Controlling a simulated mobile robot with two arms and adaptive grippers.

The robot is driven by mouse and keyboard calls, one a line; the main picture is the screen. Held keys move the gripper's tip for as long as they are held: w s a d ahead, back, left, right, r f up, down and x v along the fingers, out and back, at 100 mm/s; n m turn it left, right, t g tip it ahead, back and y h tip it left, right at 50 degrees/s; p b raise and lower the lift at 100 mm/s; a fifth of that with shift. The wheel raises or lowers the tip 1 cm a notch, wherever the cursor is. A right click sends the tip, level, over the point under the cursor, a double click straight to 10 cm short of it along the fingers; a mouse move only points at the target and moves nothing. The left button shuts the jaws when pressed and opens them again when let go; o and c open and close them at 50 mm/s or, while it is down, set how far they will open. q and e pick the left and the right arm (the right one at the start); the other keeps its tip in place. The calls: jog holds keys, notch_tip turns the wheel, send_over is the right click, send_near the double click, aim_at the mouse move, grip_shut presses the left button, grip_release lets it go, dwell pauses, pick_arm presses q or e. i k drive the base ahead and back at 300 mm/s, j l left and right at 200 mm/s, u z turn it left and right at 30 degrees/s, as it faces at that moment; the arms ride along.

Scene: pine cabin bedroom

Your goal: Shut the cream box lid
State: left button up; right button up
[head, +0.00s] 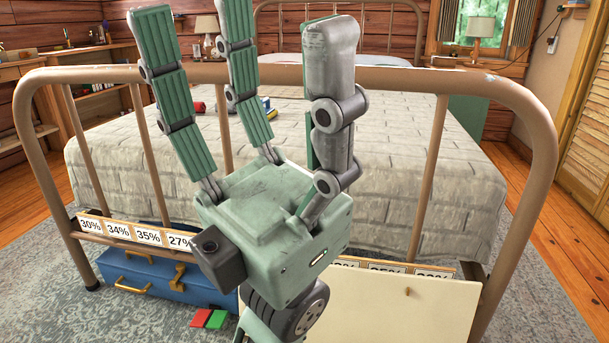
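A flat cream panel (400,308) with a small knob near its upper edge shows at the lower right, in front of the bed's foot. It looks like the cream box lid, standing raised. The rest of its box is below the picture, and my gripper's wrist is beside its left edge. One gripper (255,30), which seems to be my left, is large in the middle of the view. Its fingers point up and are spread wide, with nothing between them. My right gripper is not in view.
A metal bed frame (400,80) with a quilted bed (400,150) stands behind the gripper. A blue case (170,280) lies on the rug at the left, near red (201,317) and green (217,319) squares. Percent labels (148,236) line the lower rail. Rug at the far right is clear.

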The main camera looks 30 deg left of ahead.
aim_at(364, 306)
jog(key=k+j, duration=0.3)
jog(key=k, duration=0.25)
jog(key=i+j+z, duration=0.25)
jog(key=j+z, duration=0.2)
jog(key=j, duration=0.2)
jog(key=j+z, duration=0.25)
jog(key=i+j, duration=0.05)
jog(key=j, duration=0.05)
